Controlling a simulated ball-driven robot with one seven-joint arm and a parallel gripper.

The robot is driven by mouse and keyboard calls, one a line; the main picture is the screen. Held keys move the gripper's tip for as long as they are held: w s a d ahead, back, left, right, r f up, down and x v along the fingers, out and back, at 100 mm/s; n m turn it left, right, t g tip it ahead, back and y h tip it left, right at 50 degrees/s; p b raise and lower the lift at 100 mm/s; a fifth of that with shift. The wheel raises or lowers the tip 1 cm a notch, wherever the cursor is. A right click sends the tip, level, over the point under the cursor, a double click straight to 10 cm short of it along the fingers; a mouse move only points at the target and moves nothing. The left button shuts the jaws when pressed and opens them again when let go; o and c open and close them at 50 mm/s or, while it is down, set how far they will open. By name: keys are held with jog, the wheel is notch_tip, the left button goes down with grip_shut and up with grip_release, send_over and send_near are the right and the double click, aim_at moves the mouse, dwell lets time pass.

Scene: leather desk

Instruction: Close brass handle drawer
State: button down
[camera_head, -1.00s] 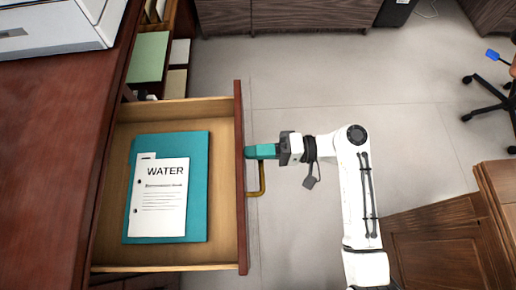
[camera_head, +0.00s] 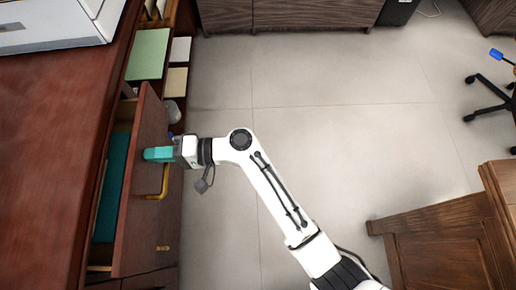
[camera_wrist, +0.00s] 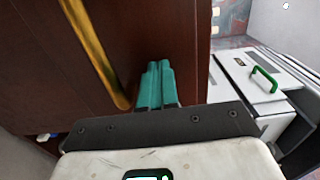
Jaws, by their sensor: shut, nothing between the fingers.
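The drawer (camera_head: 136,205) with the brass handle (camera_head: 159,186) is mostly pushed in. A narrow opening still shows between its front and the desk, with part of the teal folder (camera_head: 113,180) inside. My gripper (camera_head: 149,154) is shut and empty, its teal fingertips at the drawer front just beyond the handle. In the wrist view, the fingers (camera_wrist: 157,82) are together against or very near the dark wood front, and the brass handle (camera_wrist: 95,50) runs to their left. The exact contact is hard to tell.
The desk top (camera_head: 50,150) fills the left side. Open shelves with a green item (camera_head: 148,55) are behind the drawer. Another wooden cabinet (camera_head: 445,235) stands at the lower right. The grey floor (camera_head: 320,130) between them is clear.

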jog(key=a+b, duration=0.2)
jog(key=a, duration=0.7)
jog(key=shift+w+b, duration=0.25)
jog(key=shift+b, duration=0.05)
jog(key=shift+r, duration=0.15)
